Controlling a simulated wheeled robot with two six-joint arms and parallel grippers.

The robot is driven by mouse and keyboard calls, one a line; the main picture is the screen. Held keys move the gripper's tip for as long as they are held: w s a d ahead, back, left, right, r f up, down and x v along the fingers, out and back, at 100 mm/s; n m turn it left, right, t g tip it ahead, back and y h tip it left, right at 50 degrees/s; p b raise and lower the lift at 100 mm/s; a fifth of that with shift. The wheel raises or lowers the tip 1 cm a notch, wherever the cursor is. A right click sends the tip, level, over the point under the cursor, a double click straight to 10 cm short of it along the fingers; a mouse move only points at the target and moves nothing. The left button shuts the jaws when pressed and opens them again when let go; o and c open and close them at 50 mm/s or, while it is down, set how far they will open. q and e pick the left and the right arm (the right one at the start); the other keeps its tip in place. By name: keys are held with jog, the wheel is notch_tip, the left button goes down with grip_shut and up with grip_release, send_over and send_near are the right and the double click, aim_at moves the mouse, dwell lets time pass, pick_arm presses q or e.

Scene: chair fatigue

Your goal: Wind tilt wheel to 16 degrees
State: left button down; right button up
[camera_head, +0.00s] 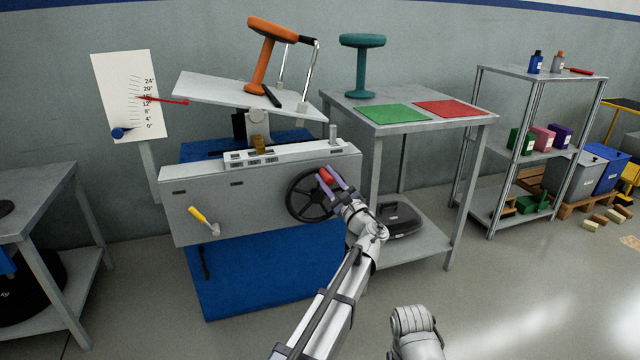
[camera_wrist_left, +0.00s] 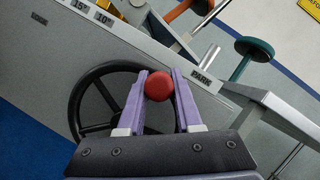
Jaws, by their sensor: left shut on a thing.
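The black tilt wheel (camera_head: 291,205) is on the front of the grey test machine (camera_head: 255,205). Its red knob (camera_head: 325,175) is at the wheel's upper right. My left gripper (camera_head: 329,177) is shut on the knob, and its purple fingers lie on both sides of the knob in the left wrist view (camera_wrist_left: 158,86). The tilting platform (camera_head: 215,90) slopes down to the right, with an orange stool (camera_head: 265,55) leaning on it. The red pointer (camera_head: 165,100) reaches the white angle scale (camera_head: 115,75) at about the 16 mark. My right gripper is not in view.
A yellow-handled crank (camera_head: 203,218) sticks out from the machine front, left of the wheel. A grey table (camera_head: 350,102) on the right carries a teal stool (camera_head: 362,65), a green mat (camera_head: 393,114) and a red mat (camera_head: 450,108). A shelf rack (camera_head: 535,75) stands farther right. Open floor lies in front.

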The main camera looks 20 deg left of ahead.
pick_arm(q)
jog(key=shift+w+d+f+m+t+h+b, duration=0.15)
jog(key=shift+w+d+m+t+h+b, duration=0.15)
jog(key=shift+m, duration=0.45)
jog(key=shift+w+d+f+m+t+h+b, duration=0.15)
jog(key=shift+d+m+t, duration=0.25)
jog(key=shift+m, duration=0.35)
jog(key=c, duration=0.6)
grip_release()
jog(key=b+v, duration=0.2)
jog(key=v, duration=0.5)
jog(key=shift+s+d+f+b, duration=0.2)
jog(key=shift+d+b, duration=0.05)
jog(key=shift+b, duration=0.1)
